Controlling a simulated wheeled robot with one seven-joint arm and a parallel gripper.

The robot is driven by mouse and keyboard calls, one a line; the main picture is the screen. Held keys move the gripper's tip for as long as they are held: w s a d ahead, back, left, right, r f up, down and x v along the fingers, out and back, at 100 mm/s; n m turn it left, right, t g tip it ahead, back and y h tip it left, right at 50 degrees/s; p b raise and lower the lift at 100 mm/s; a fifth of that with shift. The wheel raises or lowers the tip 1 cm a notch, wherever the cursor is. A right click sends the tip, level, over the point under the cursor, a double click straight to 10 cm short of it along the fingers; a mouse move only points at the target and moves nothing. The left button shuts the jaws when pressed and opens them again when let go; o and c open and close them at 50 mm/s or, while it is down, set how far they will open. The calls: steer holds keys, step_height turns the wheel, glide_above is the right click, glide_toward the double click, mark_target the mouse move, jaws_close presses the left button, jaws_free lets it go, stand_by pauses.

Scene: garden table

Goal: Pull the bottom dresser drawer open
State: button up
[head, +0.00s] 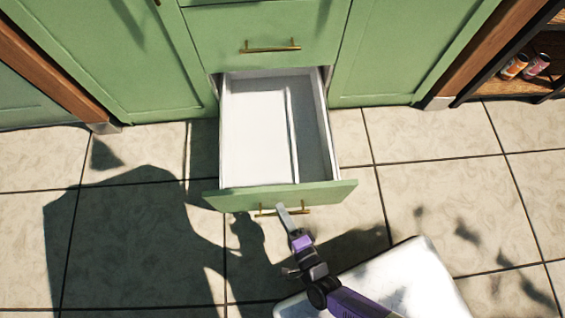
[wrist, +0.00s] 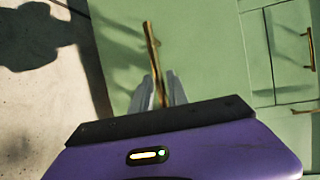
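The bottom drawer (head: 222,199) of the green dresser is pulled far out in the head view. Its white inside is empty, with a divider toward the right. Its brass bar handle (head: 300,210) is on the front panel. My gripper (head: 282,210) is at the middle of this handle. In the wrist view the handle (wrist: 151,45) runs between the two grey fingers of my gripper (wrist: 162,88). The fingers are close together and appear shut on it. Their exact contact is hard to see.
A closed drawer with a brass handle (head: 271,46) is above. Green cabinet doors flank the opening. A shelf with two cans (head: 514,67) stands at the far right. The tiled floor (head: 440,190) beside the drawer is clear.

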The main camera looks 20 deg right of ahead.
steer(key=s+r+p, duration=0.1)
steer(key=s, duration=0.6)
steer(key=shift+s+d+r+p, duration=0.2)
steer(key=shift+s+d+p, duration=0.1)
steer(key=shift+s+p, duration=0.05)
